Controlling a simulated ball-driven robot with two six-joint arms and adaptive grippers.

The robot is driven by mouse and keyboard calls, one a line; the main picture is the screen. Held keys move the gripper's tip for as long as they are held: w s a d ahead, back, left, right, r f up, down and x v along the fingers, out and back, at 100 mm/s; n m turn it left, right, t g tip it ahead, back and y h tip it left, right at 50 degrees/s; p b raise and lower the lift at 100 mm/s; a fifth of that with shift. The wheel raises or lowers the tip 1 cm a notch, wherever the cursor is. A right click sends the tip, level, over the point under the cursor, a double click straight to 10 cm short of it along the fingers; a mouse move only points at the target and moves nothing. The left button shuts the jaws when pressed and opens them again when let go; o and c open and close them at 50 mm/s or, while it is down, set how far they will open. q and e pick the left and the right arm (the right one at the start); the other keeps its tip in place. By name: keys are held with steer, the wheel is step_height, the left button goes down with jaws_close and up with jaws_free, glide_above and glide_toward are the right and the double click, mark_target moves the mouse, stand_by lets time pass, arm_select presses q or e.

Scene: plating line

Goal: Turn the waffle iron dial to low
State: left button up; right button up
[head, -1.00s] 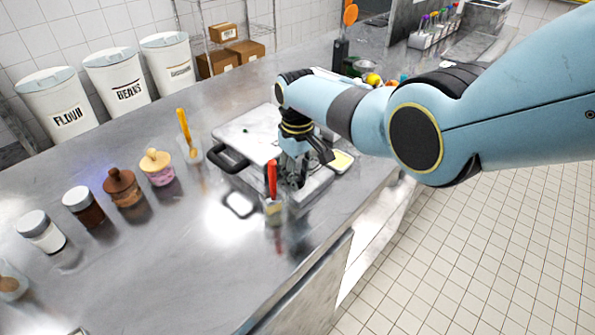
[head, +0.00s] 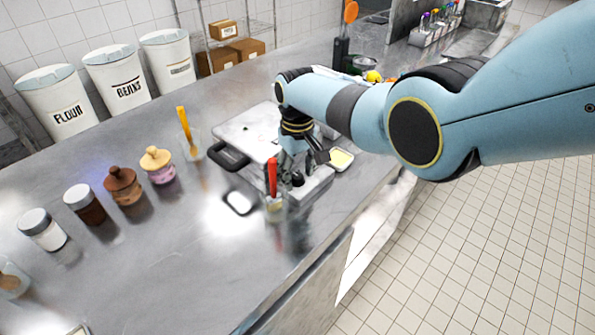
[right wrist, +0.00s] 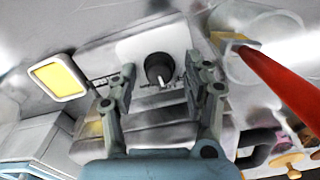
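The waffle iron (head: 248,132) stands on the steel counter, with a pale flat top and a black handle at its left. Its black round dial (head: 298,179) is on the front side, on a white plate. In the right wrist view the dial (right wrist: 159,68) shows a white pointer mark at its lower edge; the markings around it are too small to read. My right gripper (right wrist: 160,90) is open, with its two fingers apart on either side of the dial in that view and nothing between them. In the head view it is just above the dial, partly hidden by its wrist. My left gripper is out of view.
A glass with a red-handled utensil (head: 272,178) stands close beside the dial. A small yellow-filled dish (head: 340,159) is at the iron's right. Several jars, including a brown one (head: 122,186), line the left counter.

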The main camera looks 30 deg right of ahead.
mark_target(298, 175)
steer(key=shift+r, duration=0.1)
step_height(298, 175, up, 12)
stand_by(0.6)
stand_by(0.4)
